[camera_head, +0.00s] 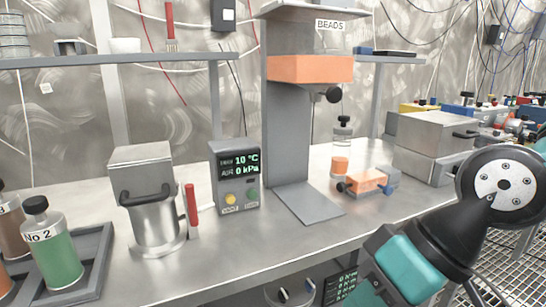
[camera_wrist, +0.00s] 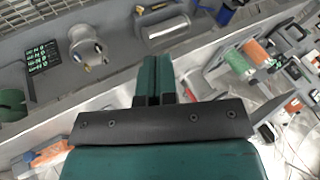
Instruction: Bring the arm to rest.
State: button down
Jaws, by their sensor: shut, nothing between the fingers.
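My arm rises at the lower right of the head view, with a teal link (camera_head: 408,268) and a dark joint with a pale round cap (camera_head: 503,185). It stands in front of the bench's right end. My gripper (camera_wrist: 153,70) shows in the wrist view as two teal fingers side by side. The fingers are shut with nothing between them. They point past the bench edge toward grey panels and fittings. The gripper does not show clearly in the head view.
The steel bench (camera_head: 245,262) holds a lidded metal pot (camera_head: 150,205), a display box (camera_head: 234,178), a beads stand (camera_head: 288,130), an orange-and-grey valve (camera_head: 368,181) and a metal box (camera_head: 432,145) near my arm. A green bottle (camera_head: 56,250) stands in a tray at left.

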jog(key=s+d+h, duration=0.3)
jog(key=d, duration=0.2)
notch_tip(320, 180, up, 19)
jog(key=p, duration=1.9)
jog(key=shift+w, duration=0.15)
